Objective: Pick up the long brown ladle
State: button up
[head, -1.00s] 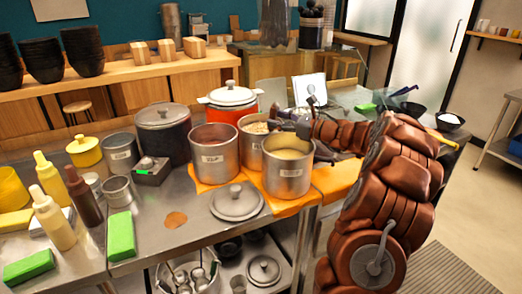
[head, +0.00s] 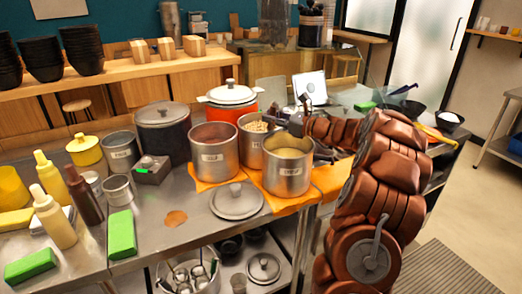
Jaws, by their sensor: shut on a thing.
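My gripper (head: 297,121) is at the end of my brown arm, just beyond the right rim of the back steel pot. It is small and partly hidden, and it is shut on a thin dark upright piece. That piece seems to be the handle of the long brown ladle (head: 305,101), its top showing against a white panel. The ladle's lower part is hidden, so I cannot tell how deep it reaches. The back pot (head: 247,148) holds pale beans. The front pot (head: 288,180) holds a yellowish filling.
Another steel pot (head: 214,155) stands left of these on an orange mat (head: 312,199). A loose lid (head: 236,201) lies in front. An orange pot (head: 231,97) with a white lid stands behind. Sauce bottles and green blocks fill the left. A bin (head: 189,280) of utensils is below.

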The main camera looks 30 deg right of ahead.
jog(key=shift+r, duration=0.1)
grip_shut()
notch_tip(320, 180, up, 10)
jog(key=shift+f, duration=0.1)
jog(key=shift+w, duration=0.15)
dwell(0.5)
notch_tip(320, 180, up, 9)
jog(key=w+p, duration=0.1)
jog(key=p, duration=0.9)
jog(key=shift+w+f+p, duration=0.2)
jog(key=shift+w+p, duration=0.2)
dwell(0.6)
